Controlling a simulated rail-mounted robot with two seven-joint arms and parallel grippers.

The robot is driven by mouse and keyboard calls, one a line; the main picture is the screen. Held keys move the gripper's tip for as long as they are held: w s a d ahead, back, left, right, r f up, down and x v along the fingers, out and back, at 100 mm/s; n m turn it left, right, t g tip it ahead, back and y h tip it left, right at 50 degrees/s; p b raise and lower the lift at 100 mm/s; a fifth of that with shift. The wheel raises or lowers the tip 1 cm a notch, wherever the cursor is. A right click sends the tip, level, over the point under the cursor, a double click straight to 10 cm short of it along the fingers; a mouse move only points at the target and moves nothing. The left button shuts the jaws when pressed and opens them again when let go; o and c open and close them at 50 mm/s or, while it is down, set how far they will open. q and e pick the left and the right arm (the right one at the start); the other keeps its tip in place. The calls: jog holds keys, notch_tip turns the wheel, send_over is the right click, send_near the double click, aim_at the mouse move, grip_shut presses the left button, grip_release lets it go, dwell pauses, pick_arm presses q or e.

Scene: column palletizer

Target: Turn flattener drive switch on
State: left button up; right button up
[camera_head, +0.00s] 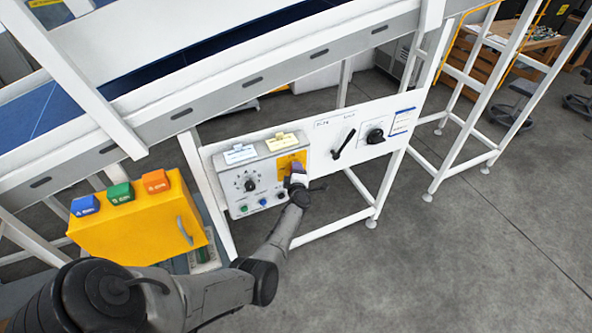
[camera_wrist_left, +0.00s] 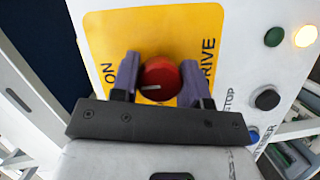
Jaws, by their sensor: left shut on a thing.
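The drive switch is a red round knob (camera_wrist_left: 160,79) on a yellow plate (camera_wrist_left: 150,30) marked ON and DRIVE. Its white pointer mark faces left in the left wrist view, towards the ON side. In the head view the yellow plate (camera_head: 284,161) is on the right of the white control panel (camera_head: 233,163), and the knob is hidden by my gripper. My left gripper (camera_wrist_left: 160,83) is shut on the red knob, one purple finger on each side; it also shows at the panel in the head view (camera_head: 298,172). My right gripper is not in view.
Beside the plate are a green button (camera_wrist_left: 274,37), a lit lamp (camera_wrist_left: 305,36) and a black button (camera_wrist_left: 267,99). A black lever (camera_head: 344,144) and black dial (camera_head: 375,136) are to the right. A yellow box (camera_head: 135,224) stands left.

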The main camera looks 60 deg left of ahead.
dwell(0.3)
pick_arm(q)
jog(key=o, duration=0.9)
jog(key=shift+s+d+r+p, duration=0.1)
jog(key=shift+d+p, duration=0.15)
jog(key=shift+p, duration=0.05)
jog(key=p+v, duration=0.7)
jog(key=v, duration=0.6)
jog(key=shift+d, duration=0.15)
